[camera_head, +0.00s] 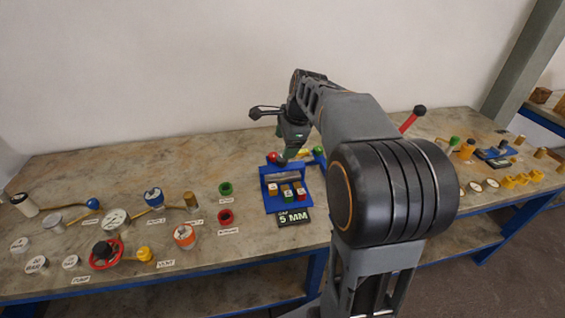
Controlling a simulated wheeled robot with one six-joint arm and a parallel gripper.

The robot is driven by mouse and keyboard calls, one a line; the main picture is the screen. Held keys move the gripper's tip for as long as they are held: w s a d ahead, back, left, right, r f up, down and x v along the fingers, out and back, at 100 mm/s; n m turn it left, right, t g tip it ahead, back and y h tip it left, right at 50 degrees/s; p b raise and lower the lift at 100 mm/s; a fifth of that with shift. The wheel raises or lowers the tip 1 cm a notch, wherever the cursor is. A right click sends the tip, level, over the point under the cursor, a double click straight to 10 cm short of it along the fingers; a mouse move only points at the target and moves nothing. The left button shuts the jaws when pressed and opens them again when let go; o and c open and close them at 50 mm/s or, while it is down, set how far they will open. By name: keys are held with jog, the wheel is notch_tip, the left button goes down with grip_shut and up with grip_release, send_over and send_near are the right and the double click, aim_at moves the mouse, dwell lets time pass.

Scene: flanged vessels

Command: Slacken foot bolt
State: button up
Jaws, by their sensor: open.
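My gripper (288,150) hangs at the end of my arm, above the back edge of a blue stand (284,202) in the middle of the bench. It is open; its fingertips are small and partly lost against the things behind. A red knob (272,157) shows just left of it, and a green one (318,151) to its right. I cannot tell whether the gripper touches either. The blue stand holds three small labelled blocks, and a black sign (293,217) reading "5 MM" lies at its front. I cannot pick out the foot bolt.
My arm hides the bench's middle right. A red-handled lever (412,119) and yellow parts stand beyond.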

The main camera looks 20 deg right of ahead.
aim_at(282, 162)
jog(key=w+d+f+m+y+b, duration=0.1)
jog(key=w+d+f+m, duration=0.2)
jog(key=w+d+m, duration=0.5)
jog(key=shift+m, duration=0.4)
jog(key=x, duration=0.9)
jog(key=a+b+x, duration=0.1)
jog(key=x, duration=0.3)
jog(key=shift+s+f, duration=0.2)
jog(key=shift+s, duration=0.15)
jog(key=shift+c, duration=0.3)
jog(key=c, duration=0.8)
jog(key=shift+c, duration=0.2)
